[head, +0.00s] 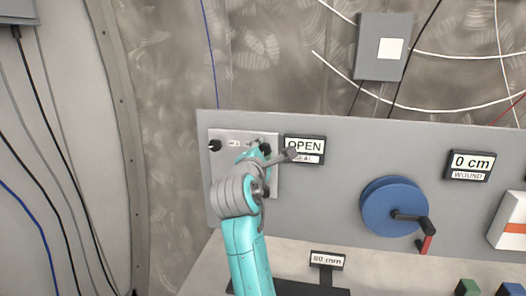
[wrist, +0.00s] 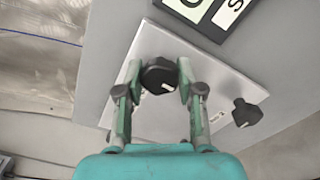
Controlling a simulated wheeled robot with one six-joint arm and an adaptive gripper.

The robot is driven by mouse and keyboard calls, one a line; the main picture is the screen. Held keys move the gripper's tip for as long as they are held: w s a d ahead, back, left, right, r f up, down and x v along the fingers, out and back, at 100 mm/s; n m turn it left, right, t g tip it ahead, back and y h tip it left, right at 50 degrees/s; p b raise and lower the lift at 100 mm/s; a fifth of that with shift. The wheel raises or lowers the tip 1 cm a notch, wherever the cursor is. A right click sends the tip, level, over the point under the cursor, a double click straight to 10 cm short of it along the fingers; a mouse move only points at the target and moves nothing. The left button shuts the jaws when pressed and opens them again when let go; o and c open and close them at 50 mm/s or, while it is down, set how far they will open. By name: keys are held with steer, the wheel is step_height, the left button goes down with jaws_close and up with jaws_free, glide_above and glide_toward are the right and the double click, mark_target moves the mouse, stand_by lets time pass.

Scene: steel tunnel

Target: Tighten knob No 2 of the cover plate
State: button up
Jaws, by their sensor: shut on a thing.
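The cover plate (head: 226,135) is a light grey square on the sloped grey panel, partly hidden by my arm in the head view. It also shows in the wrist view (wrist: 182,60). My gripper (wrist: 159,77) is shut on a black knob (wrist: 158,75) at the plate's edge nearest the OPEN sign. From its place I take it as knob No 2, though its label is not readable. In the head view my gripper (head: 258,150) hides much of this area.
An OPEN / SEAL sign (head: 304,145) stands just right of the plate, close to my gripper. A blue reel (head: 388,207) with a red-handled crank and a 0 cm sign (head: 469,164) are farther right. A 60 mm sign (head: 326,260) stands below.

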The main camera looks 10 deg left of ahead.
steer(key=m, duration=0.4)
steer(key=shift+m, duration=0.3)
steer(key=m, duration=0.3)
steer(key=shift+m, duration=0.4)
steer(key=m, duration=0.3)
steer(key=shift+r+m, duration=0.1)
steer(key=shift+m, duration=1.9)
steer(key=o, duration=1.2)
steer(key=shift+c, duration=0.2)
